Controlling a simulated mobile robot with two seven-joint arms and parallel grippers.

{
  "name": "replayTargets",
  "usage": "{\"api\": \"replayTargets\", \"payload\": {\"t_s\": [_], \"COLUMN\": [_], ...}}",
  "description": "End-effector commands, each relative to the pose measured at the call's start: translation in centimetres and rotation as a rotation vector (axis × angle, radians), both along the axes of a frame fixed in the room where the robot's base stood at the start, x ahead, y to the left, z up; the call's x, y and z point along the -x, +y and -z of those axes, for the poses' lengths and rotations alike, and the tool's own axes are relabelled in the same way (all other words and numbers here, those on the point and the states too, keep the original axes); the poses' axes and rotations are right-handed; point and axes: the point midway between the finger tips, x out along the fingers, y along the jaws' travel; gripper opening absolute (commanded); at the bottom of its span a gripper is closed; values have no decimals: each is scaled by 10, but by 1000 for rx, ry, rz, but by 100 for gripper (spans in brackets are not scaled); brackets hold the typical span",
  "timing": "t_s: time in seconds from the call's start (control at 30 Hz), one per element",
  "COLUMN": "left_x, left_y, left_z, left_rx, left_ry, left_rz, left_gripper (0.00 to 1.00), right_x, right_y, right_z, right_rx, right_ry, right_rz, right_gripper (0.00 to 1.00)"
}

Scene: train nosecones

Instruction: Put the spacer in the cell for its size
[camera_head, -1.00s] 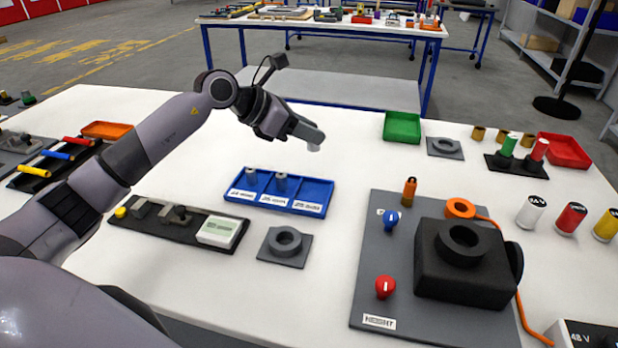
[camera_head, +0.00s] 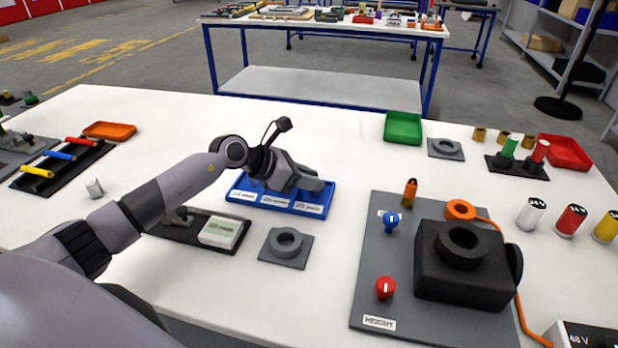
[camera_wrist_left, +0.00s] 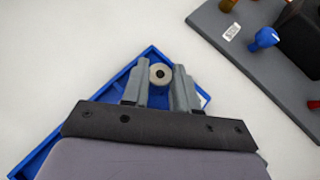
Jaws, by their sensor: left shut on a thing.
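My left gripper (camera_head: 318,186) is over the right-hand cell of the blue three-cell tray (camera_head: 328,207), which also shows in the left wrist view (camera_wrist_left: 60,138). In that view the left gripper (camera_wrist_left: 160,80) is shut on a small grey round spacer (camera_wrist_left: 160,72) with a dark centre hole. The spacer is within the tray's outline at its end; I cannot tell whether it touches the floor. In the head view the gripper hides the spacer and the cell interiors. White size labels (camera_head: 275,201) line the tray's front. My right gripper is not in view.
A black tray with a white-green display (camera_head: 221,232) and a grey ring plate (camera_head: 285,246) lie in front. The grey board with a black block (camera_head: 466,265) is at right. A grey cylinder (camera_head: 94,187) stands at left. The table behind the blue tray is clear.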

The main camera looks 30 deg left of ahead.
Motion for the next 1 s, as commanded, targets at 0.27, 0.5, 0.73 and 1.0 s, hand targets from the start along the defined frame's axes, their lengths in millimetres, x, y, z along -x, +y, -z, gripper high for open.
{"api": "replayTargets", "payload": {"t_s": [0.27,0.5,0.73,1.0], "left_x": [0,0,7,38], "left_y": [0,0,8,32], "left_z": [3,3,-6,-32], "left_rx": [-1,-1,-4,-6], "left_ry": [1,1,-1,1], "left_rz": [0,0,-1,-1], "left_gripper": [54,54,54,54], "right_x": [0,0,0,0], "right_y": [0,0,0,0], "right_z": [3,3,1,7], "right_rx": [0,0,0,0], "right_ry": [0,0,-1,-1], "right_rz": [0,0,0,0], "right_gripper": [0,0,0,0]}}
